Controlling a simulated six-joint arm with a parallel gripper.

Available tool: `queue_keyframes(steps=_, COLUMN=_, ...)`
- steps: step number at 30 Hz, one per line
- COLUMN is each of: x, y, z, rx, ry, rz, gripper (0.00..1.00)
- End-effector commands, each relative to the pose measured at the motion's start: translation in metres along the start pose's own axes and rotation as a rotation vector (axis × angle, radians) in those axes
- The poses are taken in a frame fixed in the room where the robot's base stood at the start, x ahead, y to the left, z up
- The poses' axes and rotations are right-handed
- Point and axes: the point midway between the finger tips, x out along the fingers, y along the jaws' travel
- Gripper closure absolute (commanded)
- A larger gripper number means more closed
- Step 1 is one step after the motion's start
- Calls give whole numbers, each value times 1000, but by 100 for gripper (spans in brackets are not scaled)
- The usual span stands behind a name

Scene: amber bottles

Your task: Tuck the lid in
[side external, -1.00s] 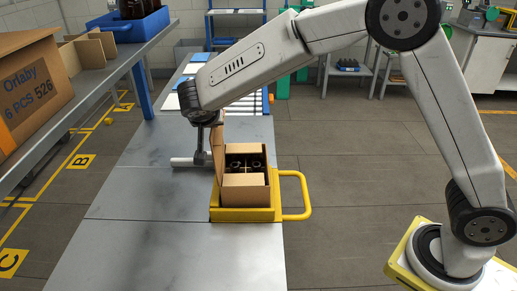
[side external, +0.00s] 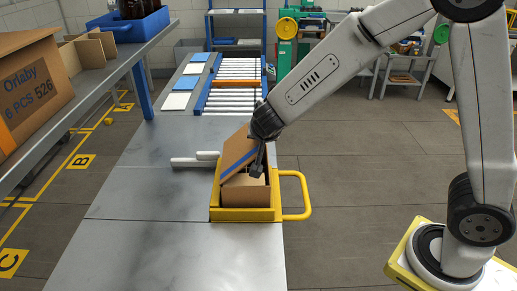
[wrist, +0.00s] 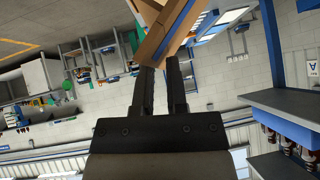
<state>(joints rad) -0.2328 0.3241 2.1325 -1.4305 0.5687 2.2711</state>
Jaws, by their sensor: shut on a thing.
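A small cardboard box (side external: 245,194) sits in a yellow tray with a side handle (side external: 243,215) on the grey table. Its cardboard lid (side external: 238,154), marked with a blue stripe, leans tilted over the box opening. My gripper (side external: 257,170) is at the right edge of the lid, above the box, and is shut on the lid. In the wrist view, the two dark fingers of my gripper (wrist: 161,66) reach to the edge of the lid (wrist: 163,30). The lid hides the bottles inside the box.
White bars (side external: 192,161) lie on the table left of the box. A shelf (side external: 120,60) at the left holds a large cardboard box (side external: 33,90) and a blue crate (side external: 140,24). A roller conveyor (side external: 232,92) stands behind. The table in front is clear.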

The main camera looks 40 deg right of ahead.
Motion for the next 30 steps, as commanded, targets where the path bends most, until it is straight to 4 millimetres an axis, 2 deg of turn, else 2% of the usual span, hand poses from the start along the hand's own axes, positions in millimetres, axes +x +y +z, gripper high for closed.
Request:
queue_keyframes(steps=3, x=9, y=17, z=9, rx=-7, ry=-2, rz=7, gripper=100)
queue_keyframes(steps=12, x=33, y=47, z=33, rx=-6, ry=-3, rz=8, gripper=100)
queue_keyframes(steps=14, x=32, y=45, z=32, rx=-4, ry=0, rz=3, gripper=83)
queue_keyframes(steps=16, x=32, y=44, z=31, rx=-3, ry=0, rz=2, gripper=61)
queue_keyframes(steps=17, x=31, y=44, z=31, rx=-3, ry=0, rz=2, gripper=59)
queue_keyframes(steps=30, x=28, y=43, z=31, rx=-1, ry=1, rz=1, gripper=59)
